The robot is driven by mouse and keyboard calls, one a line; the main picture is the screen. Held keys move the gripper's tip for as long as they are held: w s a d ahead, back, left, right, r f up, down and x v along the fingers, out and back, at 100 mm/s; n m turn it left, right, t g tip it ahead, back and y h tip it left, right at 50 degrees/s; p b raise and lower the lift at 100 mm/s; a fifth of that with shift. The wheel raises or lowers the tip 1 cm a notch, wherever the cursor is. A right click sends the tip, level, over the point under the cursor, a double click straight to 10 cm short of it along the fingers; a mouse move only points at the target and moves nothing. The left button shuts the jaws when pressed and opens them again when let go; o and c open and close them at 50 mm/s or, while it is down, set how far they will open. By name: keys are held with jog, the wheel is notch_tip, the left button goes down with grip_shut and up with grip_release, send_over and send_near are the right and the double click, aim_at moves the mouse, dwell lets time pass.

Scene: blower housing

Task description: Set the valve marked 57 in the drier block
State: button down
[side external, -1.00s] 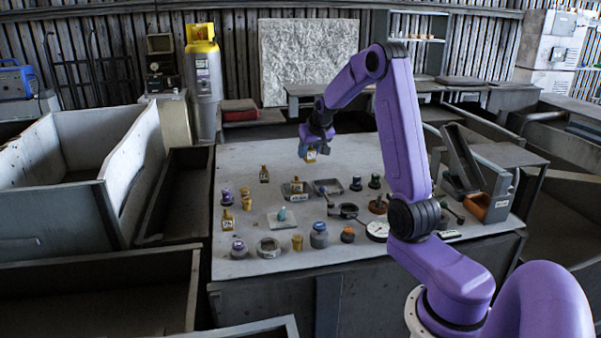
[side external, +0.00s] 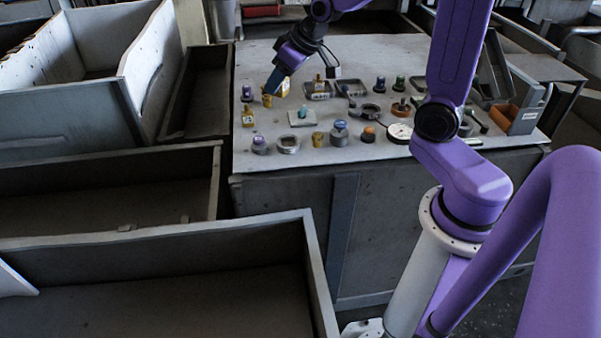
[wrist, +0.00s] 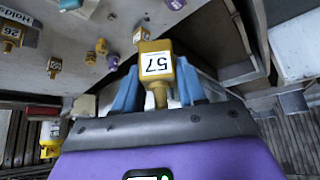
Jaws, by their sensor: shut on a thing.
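My gripper (side external: 272,84) is low over the left back part of the bench, its blue fingers pointing down. In the wrist view, the blue fingers (wrist: 158,92) are shut on the yellow valve marked 57 (wrist: 156,66), whose white label faces the camera. In the side view a yellow patch (side external: 284,88) shows by the fingertips; I cannot tell whether it is the held valve or one standing behind. A grey block with a white label (side external: 318,95) holds a yellow valve to the right of my gripper. I cannot read the label or confirm that it is the drier block.
Yellow cups (side external: 267,101), a pale plate with a teal piece (side external: 302,120), a ring (side external: 288,144) and jars (side external: 340,134) crowd the bench. An orange bin (side external: 503,117) stands at the right.

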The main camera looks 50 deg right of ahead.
jog(key=s+a+n, duration=0.1)
jog(key=s+a, duration=0.1)
jog(key=a, duration=0.1)
jog(key=n+g+y, duration=0.2)
jog(key=n+y, duration=0.2)
jog(key=n, duration=0.3)
send_over(280, 142)
jog(key=s+d, duration=0.2)
jog(key=shift+f, duration=4)
jog(key=shift+w+a+f, duration=0.1)
jog(key=shift+w+f, duration=0.05)
jog(key=shift+f, duration=1.05)
jog(key=shift+w+a+f, duration=0.1)
jog(key=shift+w+f, duration=0.05)
jog(key=shift+f, duration=1.05)
jog(key=shift+f, duration=0.65)
jog(key=shift+c, duration=0.8)
grip_release()
notch_tip(280, 142, up, 8)
jog(key=shift+f, duration=0.25)
